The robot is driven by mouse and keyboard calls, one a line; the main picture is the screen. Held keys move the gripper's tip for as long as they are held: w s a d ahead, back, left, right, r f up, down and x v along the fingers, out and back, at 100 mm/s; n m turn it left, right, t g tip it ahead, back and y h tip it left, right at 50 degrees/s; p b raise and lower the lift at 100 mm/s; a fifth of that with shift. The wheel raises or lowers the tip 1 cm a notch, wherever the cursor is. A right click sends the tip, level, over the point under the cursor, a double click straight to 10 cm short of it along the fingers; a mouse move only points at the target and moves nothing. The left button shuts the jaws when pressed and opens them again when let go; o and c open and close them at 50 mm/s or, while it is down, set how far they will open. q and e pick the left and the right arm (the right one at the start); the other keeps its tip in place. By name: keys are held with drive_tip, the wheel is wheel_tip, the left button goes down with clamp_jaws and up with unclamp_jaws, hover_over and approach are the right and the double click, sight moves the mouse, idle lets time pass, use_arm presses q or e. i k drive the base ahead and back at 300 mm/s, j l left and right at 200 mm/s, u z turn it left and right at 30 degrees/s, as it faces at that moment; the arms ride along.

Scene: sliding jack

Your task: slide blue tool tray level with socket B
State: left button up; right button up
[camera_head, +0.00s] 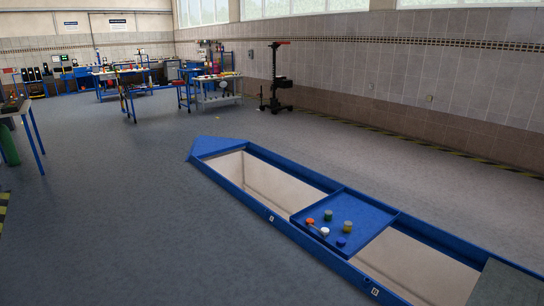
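The blue tool tray (368,209) spans the blue-framed pit (262,206) in the lower right of the head view. Several small items lie on it, among them an orange-ended piece, a white piece and green, yellow and blue caps. Two small white labels are on the near rail: one (271,217) left of the tray and one (375,291) below and right of it. Their lettering is too small to read surely, so I cannot tell which is socket B. The tray lies between the two labels along the rail. Neither of my grippers is in view.
Open pit shows on both sides of the tray. A blue wedge-shaped end plate (212,146) closes the far end; a grey-green plate (508,284) covers the near right end. A dark wheeled stand (277,80) and workbenches (212,88) stand farther back.

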sight(369, 218)
drive_tip(key=i, duration=2.6)
